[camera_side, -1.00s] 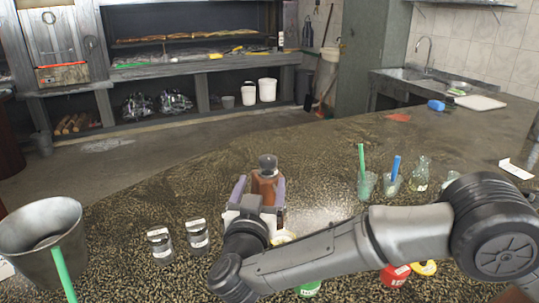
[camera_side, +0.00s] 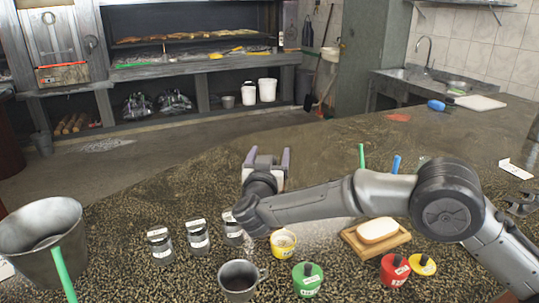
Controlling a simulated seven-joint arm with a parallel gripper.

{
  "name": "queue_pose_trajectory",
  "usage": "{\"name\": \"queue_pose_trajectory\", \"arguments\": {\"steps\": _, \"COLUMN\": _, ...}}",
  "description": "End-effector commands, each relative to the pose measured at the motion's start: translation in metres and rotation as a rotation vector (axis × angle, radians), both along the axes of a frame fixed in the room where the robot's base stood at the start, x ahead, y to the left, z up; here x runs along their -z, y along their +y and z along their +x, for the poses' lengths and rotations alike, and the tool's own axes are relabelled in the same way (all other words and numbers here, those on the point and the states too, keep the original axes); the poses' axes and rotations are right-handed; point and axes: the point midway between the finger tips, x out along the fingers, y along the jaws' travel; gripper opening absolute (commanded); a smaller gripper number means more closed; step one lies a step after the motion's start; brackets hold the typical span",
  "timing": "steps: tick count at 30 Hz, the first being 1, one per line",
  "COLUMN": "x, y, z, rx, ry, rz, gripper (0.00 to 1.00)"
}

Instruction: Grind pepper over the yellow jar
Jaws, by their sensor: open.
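My gripper (camera_side: 268,160) is open, with its two purple-grey fingers apart, above the back part of the counter. No pepper mill shows in the side view now; my gripper and wrist may hide it. The yellow jar (camera_side: 283,244) stands upright on the counter, in front of and below my gripper, with a pale top. It is apart from the gripper.
Small labelled jars (camera_side: 198,238) stand left of the yellow jar. A metal mug (camera_side: 239,280), a green-lidded jar (camera_side: 308,280) and a red jar (camera_side: 395,269) are nearer. A yellow lid-like piece (camera_side: 422,265) and a wooden board (camera_side: 399,242) are right. A bucket (camera_side: 40,235) stands left.

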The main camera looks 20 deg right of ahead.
Motion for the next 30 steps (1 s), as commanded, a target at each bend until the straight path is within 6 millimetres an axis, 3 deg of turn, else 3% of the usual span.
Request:
{"name": "queue_pose_trajectory", "arguments": {"steps": 7, "x": -0.0002, "y": -0.0001, "z": 0.0003, "rx": 0.000, "ry": 0.000, "rz": 0.000, "gripper": 0.80}}
{"name": "queue_pose_trajectory", "arguments": {"steps": 20, "x": -0.0003, "y": 0.0001, "z": 0.0000, "rx": 0.000, "ry": -0.001, "rz": -0.001, "gripper": 0.03}}
{"name": "queue_pose_trajectory", "arguments": {"steps": 30, "x": -0.0013, "y": -0.0013, "z": -0.0004, "rx": 0.100, "ry": -0.008, "rz": 0.001, "gripper": 0.00}}
